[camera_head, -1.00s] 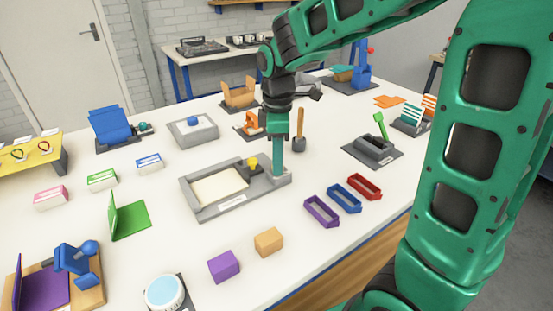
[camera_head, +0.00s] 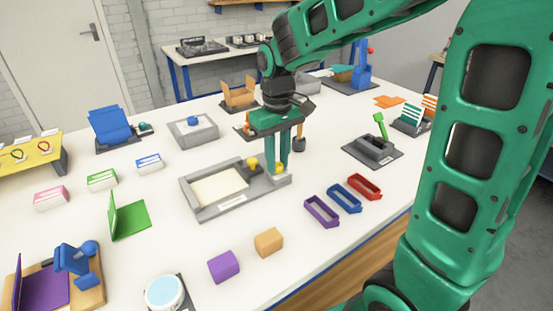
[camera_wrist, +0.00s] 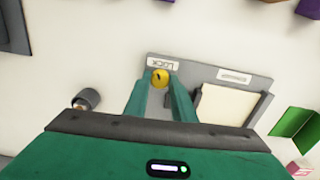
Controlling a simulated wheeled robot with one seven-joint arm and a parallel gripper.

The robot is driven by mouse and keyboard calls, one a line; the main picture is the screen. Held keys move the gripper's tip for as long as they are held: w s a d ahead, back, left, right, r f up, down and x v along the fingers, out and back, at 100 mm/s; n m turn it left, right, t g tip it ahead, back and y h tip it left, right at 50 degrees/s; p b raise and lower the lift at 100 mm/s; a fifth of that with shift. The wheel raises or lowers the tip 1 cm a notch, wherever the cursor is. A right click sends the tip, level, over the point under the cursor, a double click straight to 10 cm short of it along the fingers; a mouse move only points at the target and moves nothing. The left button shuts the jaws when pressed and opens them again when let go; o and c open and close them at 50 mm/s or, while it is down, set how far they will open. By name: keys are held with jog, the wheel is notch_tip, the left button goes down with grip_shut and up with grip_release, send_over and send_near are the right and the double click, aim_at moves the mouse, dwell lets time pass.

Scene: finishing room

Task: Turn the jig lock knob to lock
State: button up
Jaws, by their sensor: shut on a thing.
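The grey jig (camera_head: 212,208) lies on the white table with a pale panel (camera_head: 220,187) in its recess. The yellow lock knob (camera_head: 279,168) is at its right end. It also shows in the wrist view (camera_wrist: 160,77), with a dark line on its top, beside the LOCK label (camera_wrist: 163,63). My gripper (camera_head: 278,167) points down over this end, its two green fingers on either side of the knob and shut on it. Another yellow-topped piece (camera_head: 253,162) stands on a dark block at the jig's back edge.
A mallet (camera_head: 299,144) stands close behind my gripper. Purple, blue (camera_head: 344,199) and red open trays lie to the right. An orange block (camera_head: 269,242) and a purple block (camera_head: 223,267) are in front. Bare table surrounds the jig.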

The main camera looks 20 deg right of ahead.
aim_at(277, 163)
jog(key=m, duration=0.5)
jog(key=shift+w+r, duration=0.1)
jog(key=shift+w, duration=0.05)
dwell(0.3)
jog(key=o, duration=1.1)
jog(key=shift+c, duration=0.2)
notch_tip(277, 163, up, 11)
jog(key=shift+f, duration=0.2)
